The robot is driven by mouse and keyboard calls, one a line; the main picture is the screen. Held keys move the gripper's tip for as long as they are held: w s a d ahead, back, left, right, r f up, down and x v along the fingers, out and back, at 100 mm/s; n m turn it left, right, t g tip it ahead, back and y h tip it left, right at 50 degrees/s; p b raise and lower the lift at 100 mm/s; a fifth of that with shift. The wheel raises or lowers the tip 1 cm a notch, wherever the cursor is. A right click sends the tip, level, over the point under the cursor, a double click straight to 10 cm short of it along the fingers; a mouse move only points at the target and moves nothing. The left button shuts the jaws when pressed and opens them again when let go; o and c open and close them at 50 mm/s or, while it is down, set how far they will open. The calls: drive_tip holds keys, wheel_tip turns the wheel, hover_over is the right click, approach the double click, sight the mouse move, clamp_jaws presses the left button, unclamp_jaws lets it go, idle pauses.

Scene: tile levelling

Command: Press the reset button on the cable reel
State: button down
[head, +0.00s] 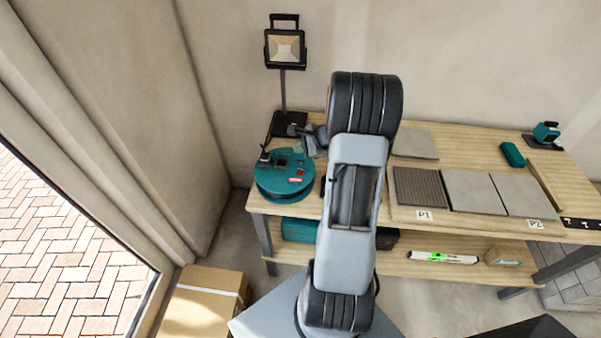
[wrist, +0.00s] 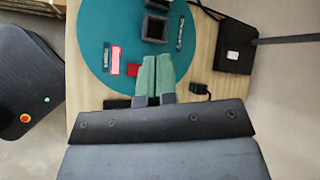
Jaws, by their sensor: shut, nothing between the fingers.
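The cable reel (head: 272,189) is a round teal drum at the left end of the workbench. In the wrist view its teal top (wrist: 97,35) carries dark sockets and a red-and-white label (wrist: 115,61). A small red button (wrist: 132,70) sits beside the label near the rim; in the head view the red button (head: 300,171) also shows. My gripper (wrist: 157,58) is shut and empty, its green fingertips over the reel's edge, just right of the red button. Whether the fingertips touch the reel cannot be told. In the head view my gripper (head: 310,149) is partly hidden by my arm.
A work lamp (head: 285,50) stands behind the reel; its black base (wrist: 233,43) is right of my fingers in the wrist view. A dark plug (wrist: 200,91) lies nearby. Grey tiles (head: 473,192) lie on the bench's right. A cardboard box (head: 205,305) stands on the floor.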

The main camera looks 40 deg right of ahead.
drive_tip(key=b, duration=0.5)
hover_over(300, 173)
wheel_tip(300, 173, down, 8)
drive_tip(key=shift+r, duration=0.2)
drive_tip(key=shift+f+b, duration=0.4)
drive_tip(key=shift+b, duration=0.15)
drive_tip(key=shift+f+b, duration=0.95)
drive_tip(key=shift+b, duration=0.2)
idle(1.8)
drive_tip(key=shift+r, duration=0.1)
idle(0.4)
drive_tip(key=shift+r+p, duration=0.6)
drive_tip(key=shift+r, duration=0.3)
drive_tip(key=shift+r+p, duration=1.75)
drive_tip(key=shift+r, duration=0.75)
